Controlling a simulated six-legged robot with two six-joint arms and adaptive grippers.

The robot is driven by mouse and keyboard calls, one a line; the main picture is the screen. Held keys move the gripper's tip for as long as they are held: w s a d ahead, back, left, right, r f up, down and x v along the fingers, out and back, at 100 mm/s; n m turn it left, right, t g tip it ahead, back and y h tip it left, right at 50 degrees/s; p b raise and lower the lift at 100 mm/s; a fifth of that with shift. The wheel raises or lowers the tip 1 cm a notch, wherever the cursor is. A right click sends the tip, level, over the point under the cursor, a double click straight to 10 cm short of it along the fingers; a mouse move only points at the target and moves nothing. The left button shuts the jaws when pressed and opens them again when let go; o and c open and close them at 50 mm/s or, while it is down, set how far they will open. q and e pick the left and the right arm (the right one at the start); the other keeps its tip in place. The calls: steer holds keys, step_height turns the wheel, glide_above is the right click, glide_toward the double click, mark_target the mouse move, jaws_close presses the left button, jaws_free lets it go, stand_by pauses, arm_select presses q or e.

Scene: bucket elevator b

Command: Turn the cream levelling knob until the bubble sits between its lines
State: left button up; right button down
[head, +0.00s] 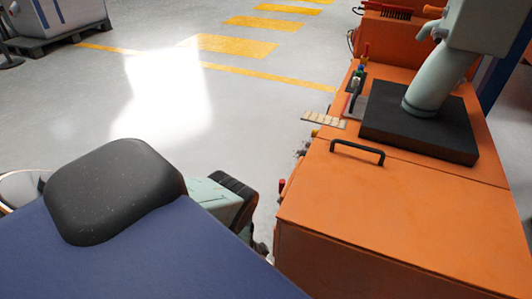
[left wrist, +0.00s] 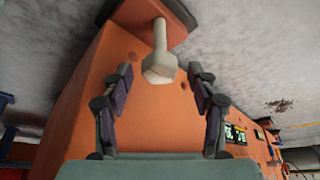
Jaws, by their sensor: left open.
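A cream knob (left wrist: 160,66) with a narrower stem stands out from the orange machine body (left wrist: 150,110) in the left wrist view. My left gripper (left wrist: 160,75) is open, with one finger on each side of the knob in the picture. Gaps show between the knob and both fingers, and I see no contact. How far the knob lies beyond the fingertips is hard to tell. In the head view I cannot make out the knob or the left fingertips. No bubble or level lines can be made out in either view. My right gripper is not in view.
The orange cabinet (head: 400,220) fills the right of the head view, with a black handle (head: 357,151) and a dark plate (head: 425,140) under a grey-green spout. Small lit green displays (left wrist: 235,133) show in the left wrist view. Open grey floor lies to the cabinet's left.

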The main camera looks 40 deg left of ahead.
arm_select(q)
steer(key=c, duration=1.2)
steer(key=shift+o, duration=0.2)
steer(key=shift+d+n+y, duration=0.1)
steer(key=shift+n+y, duration=0.4)
steer(key=shift+n, duration=1)
steer(key=o, duration=1.2)
steer(key=shift+c, duration=0.2)
steer(key=shift+r, duration=0.1)
steer(key=v, duration=1.2)
steer(key=shift+s, duration=0.25)
steer(key=shift+t, duration=0.3)
